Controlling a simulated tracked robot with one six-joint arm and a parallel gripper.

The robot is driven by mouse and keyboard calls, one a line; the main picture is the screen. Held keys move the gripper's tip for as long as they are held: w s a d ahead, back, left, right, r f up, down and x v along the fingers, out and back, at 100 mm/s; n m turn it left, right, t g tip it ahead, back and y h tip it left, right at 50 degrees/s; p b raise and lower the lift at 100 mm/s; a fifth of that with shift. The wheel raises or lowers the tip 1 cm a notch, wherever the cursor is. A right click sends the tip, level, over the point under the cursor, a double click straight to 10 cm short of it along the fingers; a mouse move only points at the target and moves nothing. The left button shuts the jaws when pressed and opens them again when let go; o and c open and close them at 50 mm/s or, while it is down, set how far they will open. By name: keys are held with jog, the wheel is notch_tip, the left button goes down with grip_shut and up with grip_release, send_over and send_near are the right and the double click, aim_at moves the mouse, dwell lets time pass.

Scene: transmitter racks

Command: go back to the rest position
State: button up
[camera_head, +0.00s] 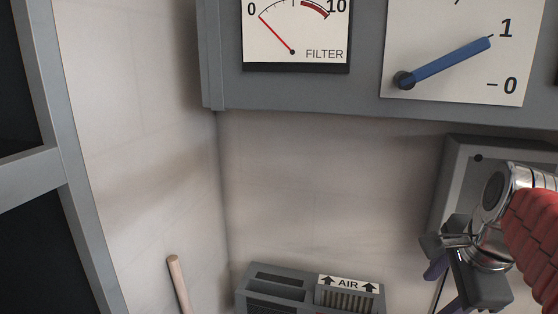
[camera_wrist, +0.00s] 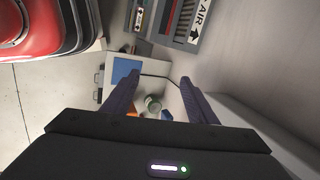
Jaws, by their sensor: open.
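My gripper (camera_head: 442,288) is at the lower right of the head view, below the gauge panel and in front of a grey framed box. Its purple fingers point down and part of it is cut off by the lower edge. In the wrist view my gripper (camera_wrist: 159,82) shows two dark purple fingers spread apart. Nothing is held between them. Small items, including a pale green-white cylinder (camera_wrist: 152,103) and an orange piece (camera_wrist: 133,114), lie beyond the fingers, apart from them.
A grey panel holds a FILTER gauge (camera_head: 295,30) and a dial with a blue pointer (camera_head: 445,63) near 1. Below is an AIR filter unit (camera_head: 308,290). A wooden handle (camera_head: 177,284) stands left. A grey rack frame (camera_head: 62,165) borders the left. A box has a blue panel (camera_wrist: 126,70).

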jog(key=s+a+f+n, duration=0.3)
jog(key=a+n, duration=0.3)
jog(key=n, duration=0.4)
jog(key=s+a+f+n+t, duration=0.1)
jog(key=s+a+f+n, duration=0.2)
jog(key=a+f+n, duration=0.3)
jog(key=shift+a+f+n, duration=0.2)
jog(key=shift+a+n, duration=0.05)
jog(key=shift+n, duration=1.65)
jog(key=shift+c, duration=0.2)
